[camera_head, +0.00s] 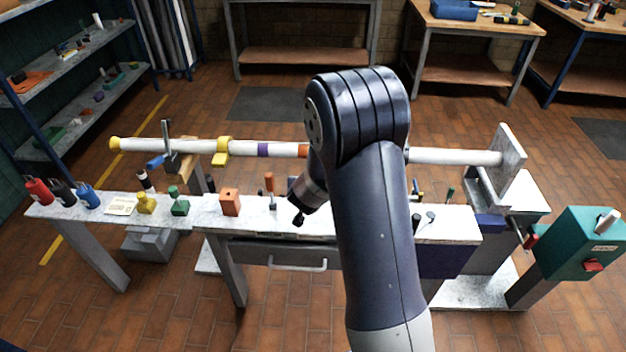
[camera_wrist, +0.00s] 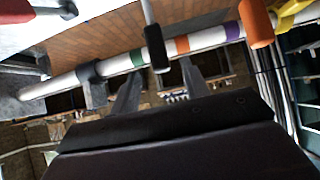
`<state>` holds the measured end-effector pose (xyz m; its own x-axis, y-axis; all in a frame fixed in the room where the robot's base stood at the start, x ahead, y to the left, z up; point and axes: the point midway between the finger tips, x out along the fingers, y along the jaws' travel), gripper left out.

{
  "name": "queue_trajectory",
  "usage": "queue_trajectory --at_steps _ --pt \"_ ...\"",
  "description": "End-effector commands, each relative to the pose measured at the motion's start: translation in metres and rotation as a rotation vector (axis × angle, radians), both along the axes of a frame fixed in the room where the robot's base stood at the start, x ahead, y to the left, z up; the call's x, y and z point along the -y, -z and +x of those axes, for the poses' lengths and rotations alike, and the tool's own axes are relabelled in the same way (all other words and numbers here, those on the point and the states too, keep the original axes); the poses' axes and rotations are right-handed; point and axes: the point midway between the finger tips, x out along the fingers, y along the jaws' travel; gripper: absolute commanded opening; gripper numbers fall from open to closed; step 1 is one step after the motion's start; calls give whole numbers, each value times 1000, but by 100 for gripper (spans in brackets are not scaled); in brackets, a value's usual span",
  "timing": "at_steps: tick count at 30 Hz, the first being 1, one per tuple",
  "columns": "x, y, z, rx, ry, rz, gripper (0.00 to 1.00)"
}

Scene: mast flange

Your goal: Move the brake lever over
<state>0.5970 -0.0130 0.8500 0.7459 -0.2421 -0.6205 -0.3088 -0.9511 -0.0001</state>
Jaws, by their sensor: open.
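My gripper (camera_wrist: 158,80) is open, with its two grey fingers spread and nothing visible between them. In the wrist view a thin lever with a black grip (camera_wrist: 157,48) hangs in front of the fingers, apart from them as far as I can tell. An orange-handled lever (camera_wrist: 256,22) is to its right. In the head view an orange-handled lever (camera_head: 270,183) stands on the bench, left of my wrist. No label shows which lever is the brake lever. My arm hides part of the bench and most of my gripper in the head view.
A long white mast (camera_head: 450,156) with coloured bands runs behind the bench (camera_head: 330,222). A yellow collar (camera_head: 221,151) sits on it. Left on the bench are red, black and blue bottles (camera_head: 88,195) and small blocks. A teal box (camera_head: 580,243) stands at right.

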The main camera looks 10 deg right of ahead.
Motion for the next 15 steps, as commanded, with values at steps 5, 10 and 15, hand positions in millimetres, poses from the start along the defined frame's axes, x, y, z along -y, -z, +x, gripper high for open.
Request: queue_trajectory --at_steps 5,10,15 --pt "-7 -18 -19 1 -1 0 44" --pt "-9 -22 -27 0 0 0 44" --pt "-9 -23 -28 0 0 0 44"
